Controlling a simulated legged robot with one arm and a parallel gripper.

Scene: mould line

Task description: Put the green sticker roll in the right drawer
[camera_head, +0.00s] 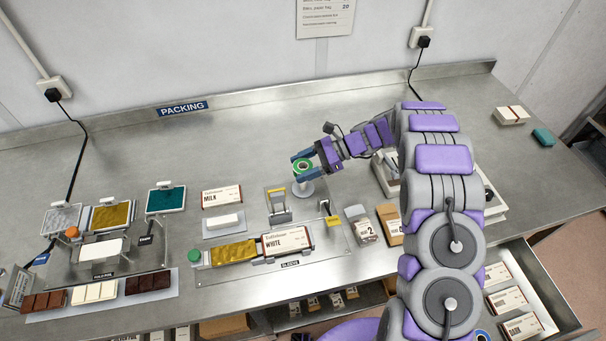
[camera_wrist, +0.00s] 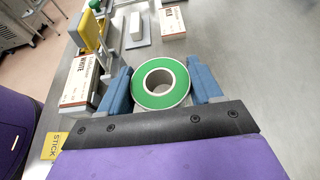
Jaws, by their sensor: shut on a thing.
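The green sticker roll (camera_wrist: 180,96) is a green ring with a pale rim and hollow core. It sits between the two blue fingers of my gripper (camera_wrist: 160,86), which are shut on it. In the head view the roll (camera_head: 303,165) and my gripper (camera_head: 304,169) are right of the middle of the bench, over a small pale round stand (camera_head: 303,188). I cannot tell whether the roll touches the stand. An open drawer (camera_head: 548,309) at the lower right holds several labelled boxes; my arm hides its left part.
A sleeve station (camera_head: 325,259) with a WHITE box (camera_head: 287,239) lies in front of my gripper. Small boxes (camera_head: 363,226) stand near the front edge. The bench's back middle is clear.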

